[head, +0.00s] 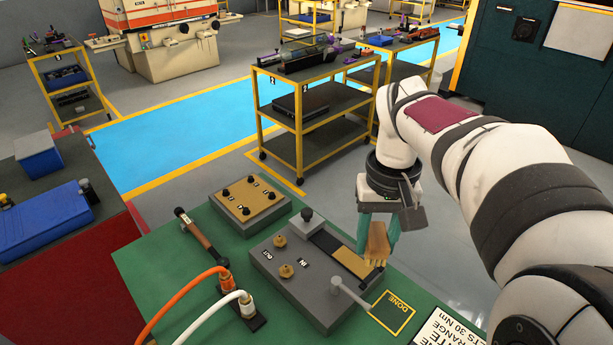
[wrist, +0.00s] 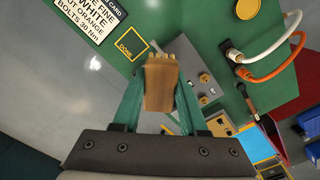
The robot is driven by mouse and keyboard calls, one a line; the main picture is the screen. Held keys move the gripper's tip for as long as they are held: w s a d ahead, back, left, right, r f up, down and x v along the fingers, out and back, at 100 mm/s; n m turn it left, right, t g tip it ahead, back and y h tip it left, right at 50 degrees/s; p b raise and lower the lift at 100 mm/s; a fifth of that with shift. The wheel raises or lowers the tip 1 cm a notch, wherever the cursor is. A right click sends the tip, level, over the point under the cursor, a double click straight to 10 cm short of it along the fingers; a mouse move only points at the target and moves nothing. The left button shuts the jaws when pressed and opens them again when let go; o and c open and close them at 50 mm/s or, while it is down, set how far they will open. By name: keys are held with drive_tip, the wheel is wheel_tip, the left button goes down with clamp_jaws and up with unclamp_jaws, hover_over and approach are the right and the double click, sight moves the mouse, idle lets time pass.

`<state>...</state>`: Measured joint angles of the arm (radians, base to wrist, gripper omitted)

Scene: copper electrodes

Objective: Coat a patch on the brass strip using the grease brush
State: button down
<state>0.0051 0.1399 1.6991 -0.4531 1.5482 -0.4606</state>
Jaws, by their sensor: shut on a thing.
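My gripper (head: 378,240) is shut on the grease brush (head: 377,243), a flat wooden block with pale yellow bristles pointing down. The brush also shows between the teal fingers in the wrist view (wrist: 160,88). The brass strip (head: 347,259) lies in a dark recess on top of a grey fixture (head: 290,292). The brush is at the strip's right end in the head view. I cannot tell whether its bristles touch anything. In the wrist view the brush and fingers hide the strip.
A brass-topped box (head: 249,202), a brown-handled tool (head: 197,235) and orange and white cables (head: 190,290) stand left on the green table.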

approach(370, 275)
drive_tip(key=shift+f, duration=3.1)
drive_tip(key=shift+w+a+r, duration=0.25)
drive_tip(key=shift+w+a, duration=0.15)
drive_tip(key=shift+a, duration=0.05)
drive_tip(key=shift+w+a+r, duration=0.2)
drive_tip(key=shift+w+a, duration=0.2)
drive_tip(key=shift+a, duration=0.05)
drive_tip(key=shift+w+a, duration=2.9)
drive_tip(key=shift+s+d, duration=3.8)
wheel_tip(370, 275, up, 7)
drive_tip(key=shift+f, duration=0.2)
drive_tip(key=shift+f, duration=0.2)
